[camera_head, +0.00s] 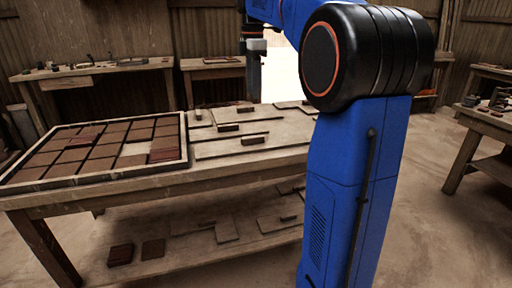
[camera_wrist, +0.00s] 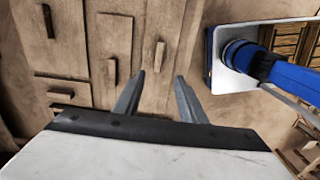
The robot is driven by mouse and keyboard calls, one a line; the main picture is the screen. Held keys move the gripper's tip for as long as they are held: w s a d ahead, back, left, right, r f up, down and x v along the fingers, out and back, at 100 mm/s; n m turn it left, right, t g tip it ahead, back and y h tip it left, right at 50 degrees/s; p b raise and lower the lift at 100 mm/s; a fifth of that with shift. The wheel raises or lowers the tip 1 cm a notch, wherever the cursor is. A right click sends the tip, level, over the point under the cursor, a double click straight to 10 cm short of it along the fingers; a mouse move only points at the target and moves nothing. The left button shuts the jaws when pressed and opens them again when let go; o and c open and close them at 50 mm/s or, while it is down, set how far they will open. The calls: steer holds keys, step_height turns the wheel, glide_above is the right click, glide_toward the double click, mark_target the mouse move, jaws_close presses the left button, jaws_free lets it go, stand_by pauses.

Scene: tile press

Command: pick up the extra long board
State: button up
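Several flat brown boards, each with a small raised bar handle, lie on the workbench (camera_head: 170,183). In the head view the longest-looking one (camera_head: 215,151) lies near the middle of the bench top, its handle (camera_head: 253,140) towards its right. I cannot tell for sure which board is the extra long one. In the wrist view, boards with handles (camera_wrist: 112,72) and (camera_wrist: 160,55) lie beyond and left of my gripper (camera_wrist: 158,78). My gripper is open, its two fingers apart with nothing between them. My arm hides the right end of the bench in the head view.
A framed tray (camera_head: 105,178) of dark and reddish square tiles, with a pale gap, fills the bench's left end. More boards and two loose tiles (camera_head: 121,254) lie on the lower shelf. Side tables (camera_head: 490,117) stand at the back and right. Open floor surrounds the bench.

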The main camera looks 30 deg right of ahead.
glide_above(253, 137)
step_height(253, 137, down, 11)
steer(key=shift+d+f, duration=0.15)
steer(key=shift+f, duration=0.05)
steer(key=shift+w+f, duration=0.15)
steer(key=shift+f, duration=2.8)
steer(key=shift+c, duration=0.7)
jaws_close()
